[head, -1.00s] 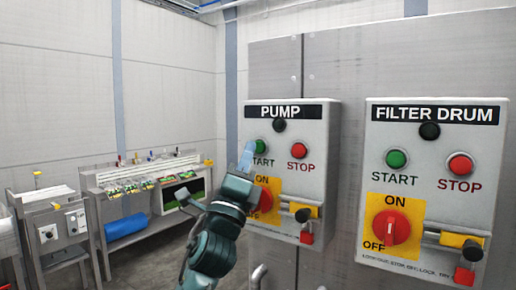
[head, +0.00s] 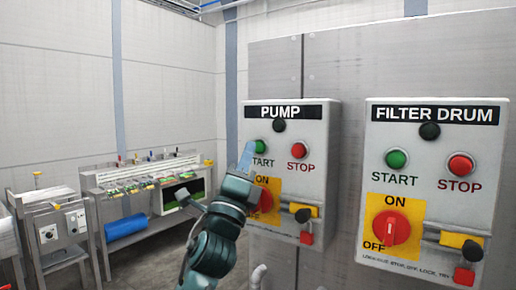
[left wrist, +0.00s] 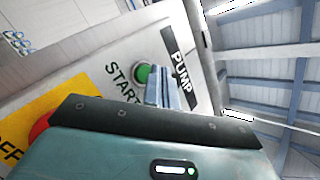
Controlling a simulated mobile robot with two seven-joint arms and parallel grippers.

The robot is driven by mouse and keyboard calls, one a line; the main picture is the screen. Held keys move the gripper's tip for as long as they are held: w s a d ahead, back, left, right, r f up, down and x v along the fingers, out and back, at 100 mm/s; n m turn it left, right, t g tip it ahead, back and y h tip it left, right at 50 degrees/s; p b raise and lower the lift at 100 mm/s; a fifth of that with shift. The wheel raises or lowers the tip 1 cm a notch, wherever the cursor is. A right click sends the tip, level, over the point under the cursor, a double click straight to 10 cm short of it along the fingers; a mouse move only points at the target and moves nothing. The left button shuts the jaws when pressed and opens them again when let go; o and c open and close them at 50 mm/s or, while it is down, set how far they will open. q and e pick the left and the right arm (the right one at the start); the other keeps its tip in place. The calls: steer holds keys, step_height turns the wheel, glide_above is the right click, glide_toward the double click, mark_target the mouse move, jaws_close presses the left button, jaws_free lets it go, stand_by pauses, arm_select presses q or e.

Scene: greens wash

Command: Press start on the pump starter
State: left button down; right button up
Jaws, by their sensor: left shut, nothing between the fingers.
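The grey pump starter box (head: 328,160) hangs on a grey panel, with a green START button (head: 261,146), a red STOP button (head: 298,150) and a red rotary switch on a yellow plate (head: 275,186). My left gripper (head: 247,150) is shut and empty, its light-blue fingertips just left of the START button. In the left wrist view the shut fingers (left wrist: 170,92) lie beside the green START button (left wrist: 144,75), overlapping its edge. I cannot tell whether they touch it. My forearm and hand partly hide the rotary switch. My right gripper is not in view.
A matching FILTER DRUM box (head: 490,205) with its own START, STOP and rotary switch stands to the right. Black knobs and yellow-and-red lockout parts sit on both boxes. A bench (head: 98,195) with tools and a blue roll stands back left; open floor lies between.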

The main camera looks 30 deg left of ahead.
arm_select(q)
steer(key=shift+w, duration=0.1)
stand_by(0.6)
steer(key=shift+w, duration=0.35)
steer(key=shift+w, duration=0.1)
steer(key=shift+r, duration=0.15)
stand_by(0.5)
steer(key=shift+w, duration=0.3)
steer(key=shift+w+d+f, duration=0.1)
steer(key=shift+w+f, duration=0.05)
steer(key=shift+f, duration=0.05)
stand_by(0.5)
